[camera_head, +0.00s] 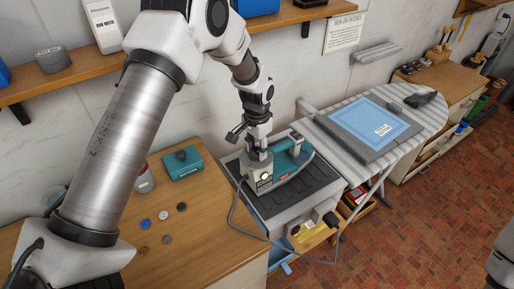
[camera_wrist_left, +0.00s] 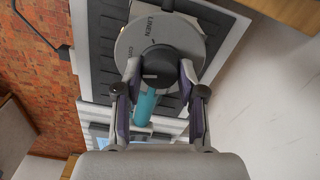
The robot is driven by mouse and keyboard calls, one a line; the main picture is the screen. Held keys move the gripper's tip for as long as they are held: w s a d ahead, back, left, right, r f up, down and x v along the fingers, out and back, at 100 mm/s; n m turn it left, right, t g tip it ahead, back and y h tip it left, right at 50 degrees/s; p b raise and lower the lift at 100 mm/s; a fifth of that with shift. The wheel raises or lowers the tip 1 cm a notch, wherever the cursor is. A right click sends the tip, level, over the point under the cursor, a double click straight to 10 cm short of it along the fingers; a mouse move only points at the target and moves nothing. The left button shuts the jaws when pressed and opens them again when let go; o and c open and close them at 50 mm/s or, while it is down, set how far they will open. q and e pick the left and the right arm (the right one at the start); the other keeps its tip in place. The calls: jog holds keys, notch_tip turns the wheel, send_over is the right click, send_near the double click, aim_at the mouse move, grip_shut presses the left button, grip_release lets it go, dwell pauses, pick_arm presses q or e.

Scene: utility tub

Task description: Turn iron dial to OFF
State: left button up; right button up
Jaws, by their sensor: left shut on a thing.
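The iron (camera_head: 297,158), grey and teal, rests on a dark ridged pad on the cabinet. My left gripper (camera_head: 257,152) reaches down onto its near left part. In the left wrist view, the dial knob (camera_wrist_left: 158,63) is dark and round, with a light mark near its left side. The left gripper's fingers (camera_wrist_left: 160,75) are shut on the knob, one on each side. I cannot read an OFF mark. The right gripper is out of view.
A cord (camera_head: 233,215) loops from the iron over the cabinet front. A striped ironing board (camera_head: 428,112) with a blue folded cloth (camera_head: 385,127) stands at right. A wooden counter (camera_head: 205,225) holds a teal box (camera_head: 183,165) and several small discs. A shelf (camera_head: 85,80) runs above.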

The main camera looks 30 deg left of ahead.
pick_arm(q)
jog(key=n, duration=0.4)
jog(key=shift+s+f+n, duration=0.2)
jog(key=shift+f+n, duration=0.05)
jog(key=shift+n, duration=0.05)
jog(key=n, duration=0.3)
jog(key=shift+n, duration=0.4)
jog(key=n, duration=0.8)
jog(key=shift+p, duration=0.35)
jog(key=n, duration=0.4)
jog(key=shift+n, duration=0.3)
jog(key=n, duration=0.3)
jog(key=shift+r+n, duration=0.1)
jog(key=shift+n, duration=0.2)
jog(key=n, duration=0.4)
jog(key=shift+p, duration=0.35)
jog(key=n, duration=0.4)
jog(key=shift+w+r+n, duration=0.1)
jog(key=shift+w+n, duration=0.05)
jog(key=shift+n, duration=0.15)
